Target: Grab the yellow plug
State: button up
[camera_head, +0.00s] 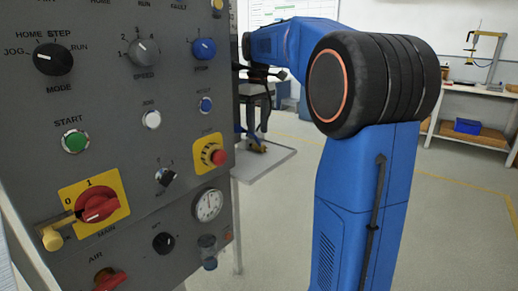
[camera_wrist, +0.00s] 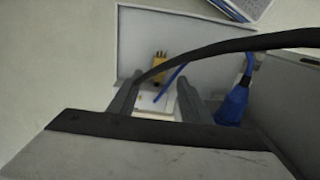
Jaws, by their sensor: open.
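The yellow plug (camera_wrist: 158,68) lies on a pale grey shelf (camera_wrist: 205,55), just past my fingertips in the wrist view. Small prongs seem to show at its top end. In the head view a small yellow spot, likely the plug (camera_head: 257,147), shows on the shelf (camera_head: 270,161) below the end of my arm. My gripper (camera_wrist: 158,90) is open, with one finger on each side and the plug roughly in line with the gap. No contact with the plug shows. In the head view my gripper is small, dark and partly hidden by the panel edge.
A blue connector (camera_wrist: 233,104) sits right of my right finger, beside a grey wall. A thin blue rod or cable (camera_wrist: 170,83) crosses between the fingers. A black cable (camera_wrist: 225,46) arches across the wrist view. A grey control panel (camera_head: 130,140) stands left of my arm.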

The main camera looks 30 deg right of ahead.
aim_at(258, 147)
jog(key=shift+s+d+f, duration=0.1)
jog(key=shift+f, duration=1.15)
jog(key=shift+d+f, duration=0.1)
jog(key=shift+f, duration=1.15)
grip_shut()
